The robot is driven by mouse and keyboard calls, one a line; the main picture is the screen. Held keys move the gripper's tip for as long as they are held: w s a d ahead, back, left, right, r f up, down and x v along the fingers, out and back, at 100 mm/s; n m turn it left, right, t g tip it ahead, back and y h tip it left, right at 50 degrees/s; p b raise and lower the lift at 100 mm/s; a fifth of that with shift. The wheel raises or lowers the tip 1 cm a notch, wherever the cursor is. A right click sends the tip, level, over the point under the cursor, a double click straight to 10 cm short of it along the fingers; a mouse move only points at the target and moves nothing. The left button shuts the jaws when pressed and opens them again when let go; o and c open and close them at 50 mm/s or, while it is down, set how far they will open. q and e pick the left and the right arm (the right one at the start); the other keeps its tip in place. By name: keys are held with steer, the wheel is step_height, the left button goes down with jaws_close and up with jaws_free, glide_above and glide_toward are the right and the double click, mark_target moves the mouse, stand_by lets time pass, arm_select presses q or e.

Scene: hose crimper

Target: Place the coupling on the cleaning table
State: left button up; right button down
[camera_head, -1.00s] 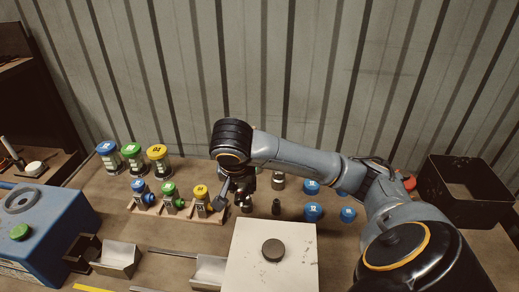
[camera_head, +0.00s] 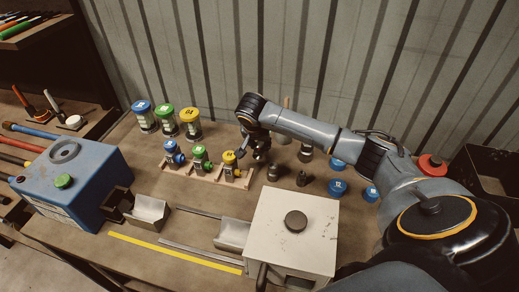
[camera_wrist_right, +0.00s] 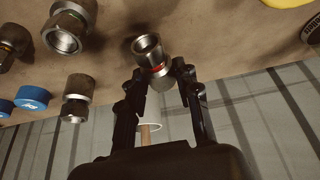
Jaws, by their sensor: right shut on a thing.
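My right gripper (camera_head: 261,151) is low over the workbench, just right of the small yellow-topped fitting on the wooden rack. In the right wrist view my right gripper (camera_wrist_right: 160,74) is shut on a metal coupling (camera_wrist_right: 149,47) with a hollow open end and a red ring. I cannot tell whether the coupling touches the bench. In the head view the gripper largely hides it. My left gripper is not in view. I cannot tell which surface is the cleaning table.
A wooden rack (camera_head: 208,178) with several colour-topped fittings stands left of the gripper. Loose metal fittings (camera_head: 302,178) and blue caps (camera_head: 337,187) lie to its right. A white box (camera_head: 318,232) stands in front, a blue machine (camera_head: 75,180) at left, a black bin (camera_head: 490,172) at right.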

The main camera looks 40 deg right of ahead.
mark_target(259, 148)
step_height(259, 148, down, 3)
steer(key=shift+w+d+f+p, duration=0.1)
steer(key=shift+w+p, duration=0.05)
steer(key=shift+p, duration=0.6)
steer(key=shift+f, duration=0.15)
steer(key=shift+f, duration=0.2)
steer(key=c, duration=1)
jaws_free()
steer(key=shift+o, duration=0.2)
steer(key=shift+r, duration=0.1)
steer(key=b+v, duration=0.1)
steer(key=v, duration=1.1)
steer(key=shift+b, duration=0.35)
